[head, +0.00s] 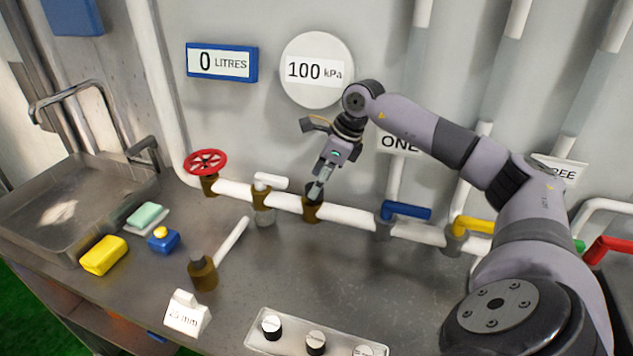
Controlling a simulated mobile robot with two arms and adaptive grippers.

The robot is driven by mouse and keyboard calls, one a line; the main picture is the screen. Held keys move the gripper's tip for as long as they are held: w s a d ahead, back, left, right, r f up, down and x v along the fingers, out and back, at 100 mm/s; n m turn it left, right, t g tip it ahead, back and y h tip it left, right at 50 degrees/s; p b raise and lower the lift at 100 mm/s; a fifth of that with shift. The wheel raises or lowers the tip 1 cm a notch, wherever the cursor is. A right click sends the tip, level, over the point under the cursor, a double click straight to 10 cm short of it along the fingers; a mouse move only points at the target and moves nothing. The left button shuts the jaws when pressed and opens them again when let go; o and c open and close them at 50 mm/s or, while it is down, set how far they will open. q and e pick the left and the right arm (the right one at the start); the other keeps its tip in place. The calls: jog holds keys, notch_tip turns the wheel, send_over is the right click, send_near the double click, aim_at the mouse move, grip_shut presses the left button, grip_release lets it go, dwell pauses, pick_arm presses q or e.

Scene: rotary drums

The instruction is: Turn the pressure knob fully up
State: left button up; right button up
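The pressure display, a round white gauge (317,70) on the wall, reads "100 kPa". A dark knob (311,190) sits on a brass fitting (312,211) on the white pipe below the gauge; no label on it shows. My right gripper (318,188) reaches down from above with its fingertips at this knob. The fingers look close together, but the knob's top is partly hidden and I cannot tell whether they grip it. My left gripper is not in view.
A red handwheel (206,162), a white lever (270,181), a blue lever (406,211) and a yellow lever (474,225) line the pipe. A panel with several knobs (316,343) lies in front. A sink (75,205) is at left.

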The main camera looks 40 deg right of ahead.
jog(key=shift+x, duration=1.05)
jog(key=c, duration=1.2)
jog(key=shift+o, duration=0.2)
